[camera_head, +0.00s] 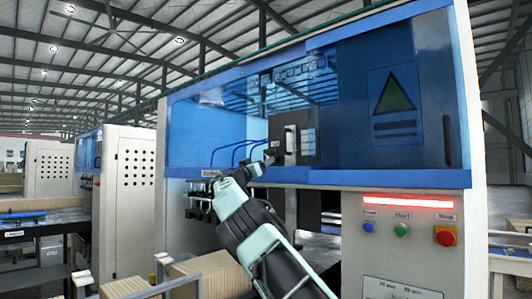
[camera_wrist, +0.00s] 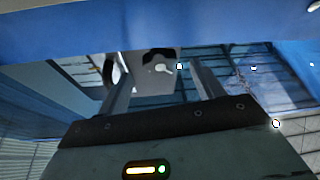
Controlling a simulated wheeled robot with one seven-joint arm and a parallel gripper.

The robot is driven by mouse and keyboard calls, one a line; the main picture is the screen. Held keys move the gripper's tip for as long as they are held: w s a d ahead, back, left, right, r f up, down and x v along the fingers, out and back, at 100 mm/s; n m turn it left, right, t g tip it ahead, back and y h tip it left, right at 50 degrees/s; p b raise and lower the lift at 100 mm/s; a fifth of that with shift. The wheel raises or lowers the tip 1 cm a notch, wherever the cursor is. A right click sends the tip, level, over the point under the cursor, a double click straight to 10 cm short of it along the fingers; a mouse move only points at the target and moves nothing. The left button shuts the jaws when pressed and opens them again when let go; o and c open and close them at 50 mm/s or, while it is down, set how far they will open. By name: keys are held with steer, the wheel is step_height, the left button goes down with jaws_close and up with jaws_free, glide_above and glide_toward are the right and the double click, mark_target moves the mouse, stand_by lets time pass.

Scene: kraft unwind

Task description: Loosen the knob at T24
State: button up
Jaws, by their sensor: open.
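My gripper (camera_head: 262,166) reaches up to the front of a white and blue machine (camera_head: 325,245), just below and left of a dark box with a pale upright handle (camera_head: 290,140). In the wrist view my gripper (camera_wrist: 160,66) has its two fingers spread apart. A small pale knob-like part (camera_wrist: 162,68) on a grey surface shows between the fingertips, under a dark shape; I cannot tell its distance and see no contact. No T24 label is readable, so I cannot tell whether this part is the T24 knob.
A blue edge (camera_wrist: 110,32) crosses the top of the wrist view. In the head view, a blue window panel (camera_head: 395,95) is to the right. Below it are blue, green and red buttons (camera_head: 445,236). Stacked brown cardboard (camera_head: 215,275) stands low in front.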

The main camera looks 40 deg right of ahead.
steer(key=p+x, duration=0.2)
steer(key=x, duration=0.1)
steer(key=shift+d+r+p, duration=0.1)
steer(key=shift+d+p, duration=0.15)
steer(key=shift+p, duration=0.05)
steer(key=c, duration=1)
steer(key=shift+b, duration=0.3)
